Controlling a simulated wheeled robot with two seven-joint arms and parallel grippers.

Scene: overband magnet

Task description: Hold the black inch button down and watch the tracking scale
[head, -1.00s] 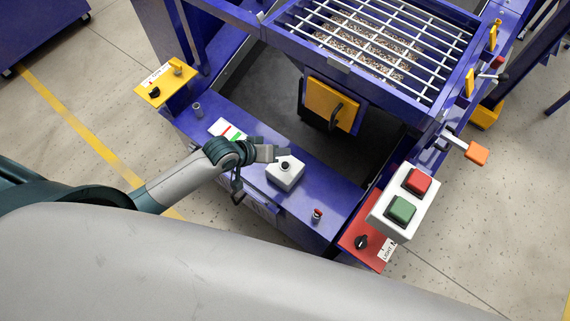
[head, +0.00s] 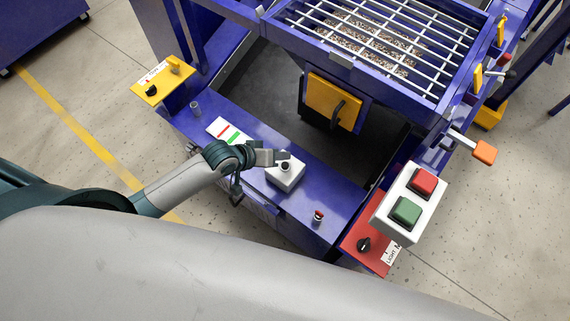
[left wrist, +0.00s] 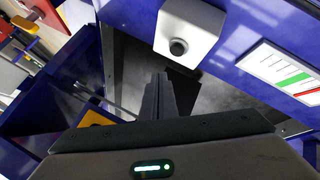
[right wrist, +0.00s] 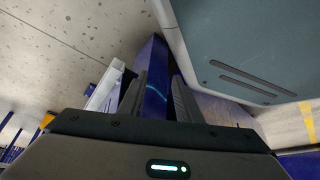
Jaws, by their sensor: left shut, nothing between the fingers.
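The black inch button (head: 286,165) sits on top of a white box (head: 283,180) on the blue frame. It also shows in the left wrist view (left wrist: 178,47), beyond the fingertips. My left gripper (head: 281,156) is shut and empty, with its tip close beside the button. I cannot tell whether it touches or presses it. The tracking scale (head: 229,131) is a white plate with red and green marks, left of the box. In the left wrist view the scale (left wrist: 284,72) is partly cut off; I make out no pointer. My right gripper (right wrist: 157,96) shows only in its wrist view, fingers apart.
A small red-topped button (head: 318,216) stands right of the white box. A box with red and green buttons (head: 408,203) and a red plate with a black knob (head: 365,246) are further right. A yellow plate (head: 157,89) stands at the left.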

